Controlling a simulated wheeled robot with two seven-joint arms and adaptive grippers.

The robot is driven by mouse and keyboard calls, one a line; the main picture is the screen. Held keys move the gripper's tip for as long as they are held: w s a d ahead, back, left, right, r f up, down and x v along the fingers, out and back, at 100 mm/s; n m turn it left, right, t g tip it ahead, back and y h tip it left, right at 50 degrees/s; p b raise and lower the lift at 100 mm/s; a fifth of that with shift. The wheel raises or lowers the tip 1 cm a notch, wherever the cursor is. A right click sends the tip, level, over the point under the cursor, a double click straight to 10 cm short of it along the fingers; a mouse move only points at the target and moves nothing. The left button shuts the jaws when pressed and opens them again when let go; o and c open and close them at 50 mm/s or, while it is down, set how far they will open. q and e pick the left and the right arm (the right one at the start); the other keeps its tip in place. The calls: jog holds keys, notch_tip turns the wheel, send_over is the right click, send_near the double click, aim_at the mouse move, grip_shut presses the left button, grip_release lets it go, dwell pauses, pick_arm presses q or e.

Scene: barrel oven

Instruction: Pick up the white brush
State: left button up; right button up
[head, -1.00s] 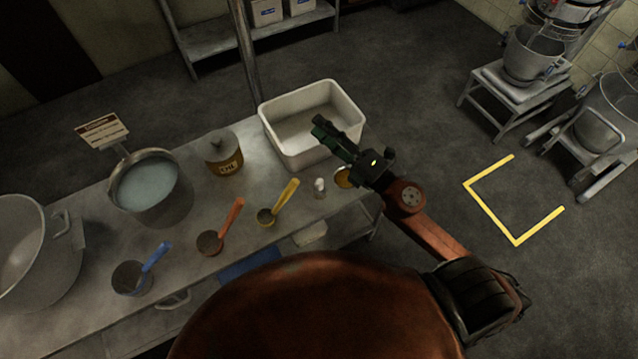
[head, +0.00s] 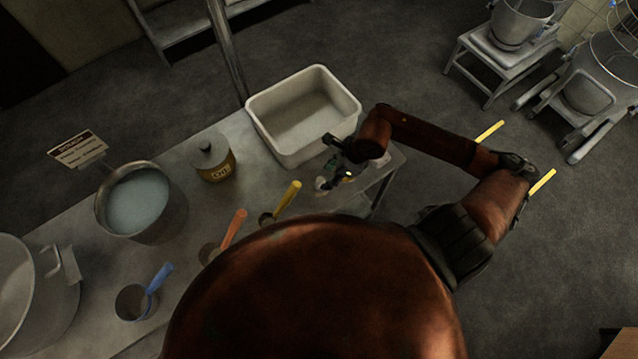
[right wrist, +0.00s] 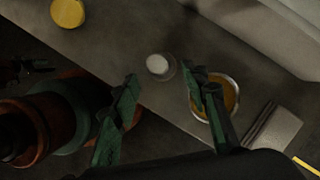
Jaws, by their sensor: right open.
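A small white-topped object (head: 320,183), which may be the white brush, stands on the steel table near its right end, partly hidden by my right gripper. In the right wrist view its round white top (right wrist: 157,65) shows just beyond the gap between the fingertips; its lower part is unclear. I cannot confirm it is a brush. My right gripper (head: 329,163) is open and low over the table beside it. Its green fingers (right wrist: 161,80) hold nothing. My left gripper is not in view.
A white tub (head: 270,130) stands just behind my gripper. A round dish with yellow contents (right wrist: 230,96) lies near the right finger. Yellow (head: 288,198), orange (head: 236,227) and blue (head: 160,277) handled scoops, a lidded canister (head: 217,168) and pots stand to the left.

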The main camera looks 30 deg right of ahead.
aim_at(322, 179)
jog(key=shift+w+a+f, duration=0.15)
jog(key=shift+a+f, duration=0.1)
jog(key=shift+f, duration=0.15)
jog(key=x, duration=0.4)
jog(key=shift+w+a+f+p, duration=0.1)
jog(key=shift+w+a+p, duration=0.1)
jog(key=shift+p, duration=0.1)
jog(key=c, duration=0.5)
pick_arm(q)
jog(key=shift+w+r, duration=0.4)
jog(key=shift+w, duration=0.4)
pick_arm(e)
grip_shut()
